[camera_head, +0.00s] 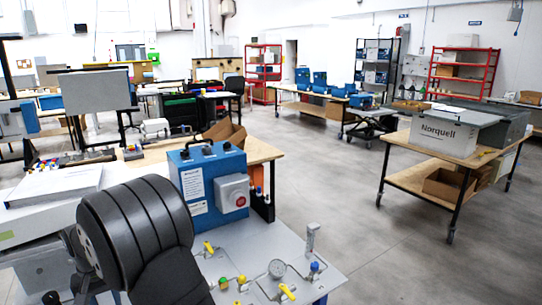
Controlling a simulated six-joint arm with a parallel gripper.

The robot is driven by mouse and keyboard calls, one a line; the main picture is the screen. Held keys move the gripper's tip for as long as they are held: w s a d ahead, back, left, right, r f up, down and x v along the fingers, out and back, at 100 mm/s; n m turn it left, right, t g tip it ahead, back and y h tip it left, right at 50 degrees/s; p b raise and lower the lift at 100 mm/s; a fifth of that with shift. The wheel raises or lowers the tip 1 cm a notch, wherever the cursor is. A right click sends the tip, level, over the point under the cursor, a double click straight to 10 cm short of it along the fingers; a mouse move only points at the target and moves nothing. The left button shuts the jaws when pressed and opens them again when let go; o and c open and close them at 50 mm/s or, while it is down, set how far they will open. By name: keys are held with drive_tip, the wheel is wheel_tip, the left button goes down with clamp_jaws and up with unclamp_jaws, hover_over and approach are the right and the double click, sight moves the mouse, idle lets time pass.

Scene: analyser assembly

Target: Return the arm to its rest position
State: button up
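A large dark grey rounded arm link, mine, fills the lower left of the head view, close to the camera. My gripper does not show in this view, so its opening and anything in it cannot be seen. The arm link stands in front of a blue analyser box (213,180) with a black handle and a red button on a grey housing (232,193). The link hides part of the bench behind it.
A wheeled table (402,165) with a Norquell box (440,136) stands right. Grey floor (340,210) between is clear.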

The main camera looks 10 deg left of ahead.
wheel_tip(320, 180, up, 10)
drive_tip(key=r, duration=0.1)
wheel_tip(320, 180, down, 18)
drive_tip(key=shift+r, duration=0.1)
drive_tip(key=shift+f, duration=0.3)
drive_tip(key=shift+w+d+n, duration=0.2)
drive_tip(key=shift+w+n, duration=0.05)
drive_tip(key=shift+n, duration=0.55)
drive_tip(key=shift+w+d+n, duration=0.15)
drive_tip(key=shift+w+n, duration=0.05)
drive_tip(key=shift+n, duration=0.6)
drive_tip(key=m, duration=0.1)
drive_tip(key=s+m, duration=0.1)
drive_tip(key=m, duration=0.1)
drive_tip(key=shift+a, duration=0.35)
wheel_tip(320, 180, up, 14)
idle(0.3)
